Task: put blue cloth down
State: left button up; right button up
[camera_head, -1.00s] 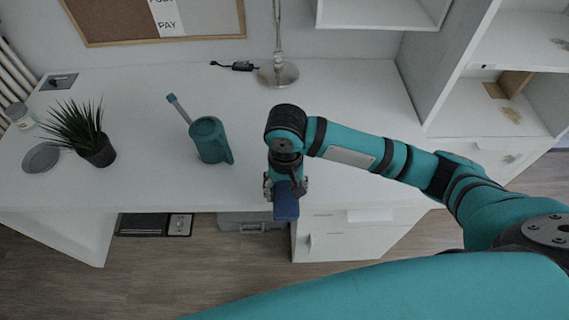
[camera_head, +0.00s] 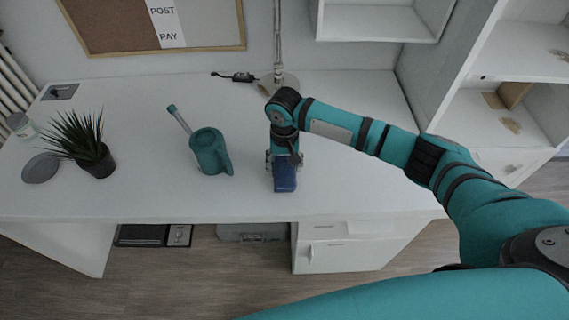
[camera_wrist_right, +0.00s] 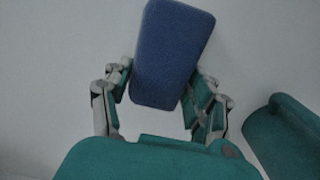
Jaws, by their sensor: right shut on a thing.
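The blue cloth (camera_head: 285,177) is a small folded block at the lower end of my right arm in the head view, over the white desk top. It also shows in the right wrist view (camera_wrist_right: 172,52), slightly tilted between the fingers. My right gripper (camera_head: 284,160) is shut on it, with one finger on each side in the wrist view (camera_wrist_right: 158,92). I cannot tell whether the cloth touches the desk. My left gripper is not in view.
A teal watering can (camera_head: 209,152) stands to the left of the cloth. A potted plant (camera_head: 95,155) and a grey dish (camera_head: 41,168) are farther left. A lamp base (camera_head: 290,80) stands behind. The desk (camera_head: 150,195) is bare at its front left.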

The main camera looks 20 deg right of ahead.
aim_at(284, 165)
jog(key=o, duration=1.2)
jog(key=shift+f, duration=0.1)
jog(key=shift+o, duration=0.2)
notch_tip(284, 165, up, 12)
